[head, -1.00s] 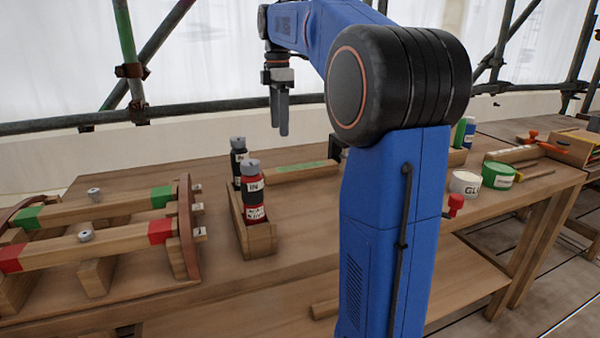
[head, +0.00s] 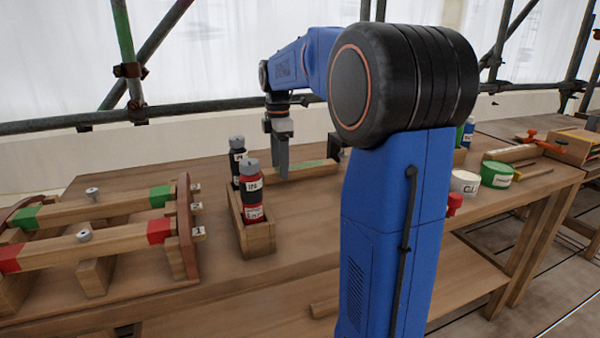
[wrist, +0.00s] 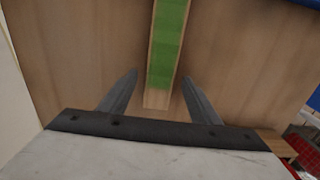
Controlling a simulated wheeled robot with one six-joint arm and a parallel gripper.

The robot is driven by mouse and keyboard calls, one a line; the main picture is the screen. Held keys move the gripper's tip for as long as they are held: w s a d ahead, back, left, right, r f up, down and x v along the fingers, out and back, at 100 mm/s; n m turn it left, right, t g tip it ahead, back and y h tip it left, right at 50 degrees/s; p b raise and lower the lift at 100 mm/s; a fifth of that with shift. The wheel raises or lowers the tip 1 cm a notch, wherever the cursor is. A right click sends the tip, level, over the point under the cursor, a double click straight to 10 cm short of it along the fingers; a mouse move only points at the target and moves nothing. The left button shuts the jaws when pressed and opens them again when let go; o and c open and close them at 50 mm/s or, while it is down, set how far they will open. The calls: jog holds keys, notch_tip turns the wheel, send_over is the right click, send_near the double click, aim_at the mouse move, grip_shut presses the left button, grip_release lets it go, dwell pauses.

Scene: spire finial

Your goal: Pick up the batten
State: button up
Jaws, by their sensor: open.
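The batten (wrist: 168,62) is a wooden strip with a green band on its top face. In the wrist view it runs up from the middle to the top edge, its near end lying between the lines of my two fingers. In the head view the batten (head: 312,170) lies on the bench behind the bottle box, partly hidden by my gripper and arm. My gripper (head: 282,176) points down at the batten's left end. In the wrist view my gripper (wrist: 158,88) is open and empty, one finger on each side of the batten; I cannot tell the exact height left.
A wooden box (head: 256,236) with two bottles (head: 251,188) stands just in front. A rack (head: 95,238) with red- and green-marked bars is at left. A white tub (head: 464,183) and a green tub (head: 497,174) stand at right. Scaffold tubes cross behind the bench.

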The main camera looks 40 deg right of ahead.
jog(key=shift+f, duration=0.9)
jog(key=c, duration=1.4)
jog(key=shift+o, duration=0.2)
jog(key=shift+r, duration=0.1)
